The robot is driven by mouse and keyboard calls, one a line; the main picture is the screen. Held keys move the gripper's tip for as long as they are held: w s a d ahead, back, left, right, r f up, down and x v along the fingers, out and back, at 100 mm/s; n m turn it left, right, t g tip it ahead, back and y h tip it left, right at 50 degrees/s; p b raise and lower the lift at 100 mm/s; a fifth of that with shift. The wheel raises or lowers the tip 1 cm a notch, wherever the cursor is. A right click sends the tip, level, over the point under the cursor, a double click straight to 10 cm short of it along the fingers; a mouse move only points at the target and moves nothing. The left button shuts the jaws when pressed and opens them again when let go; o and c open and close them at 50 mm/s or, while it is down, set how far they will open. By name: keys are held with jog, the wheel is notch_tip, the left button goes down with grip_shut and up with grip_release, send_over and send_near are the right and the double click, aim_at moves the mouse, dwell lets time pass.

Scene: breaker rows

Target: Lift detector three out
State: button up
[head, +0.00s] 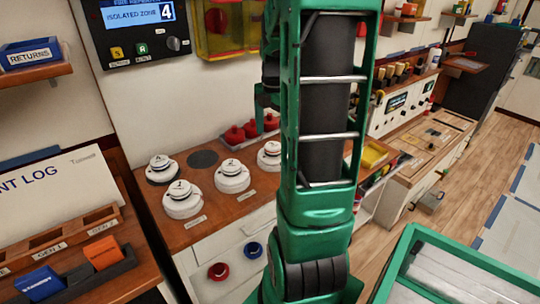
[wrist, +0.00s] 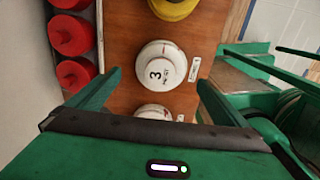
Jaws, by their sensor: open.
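Detector three (wrist: 160,67) is a white round detector with a black "3" on its face. In the wrist view it sits on the brown wooden counter, ahead of my gripper (wrist: 158,80). The green fingers are open, one to either side of its lower part in the picture, and I see no contact. A second white detector (wrist: 153,112) shows partly below it, cut off by my gripper. My arm hides part of the row and my fingertips there.
Red domed items (wrist: 70,35) line the counter's left side in the wrist view. A yellow round item (wrist: 172,8) is at the top. In the head view, a panel (head: 140,28) reads "ISOLATED ZONE 4". A dark empty round spot (head: 203,159) lies among the detectors.

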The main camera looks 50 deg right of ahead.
aim_at(273, 145)
jog(key=shift+f, duration=2.55)
jog(key=c, duration=1.2)
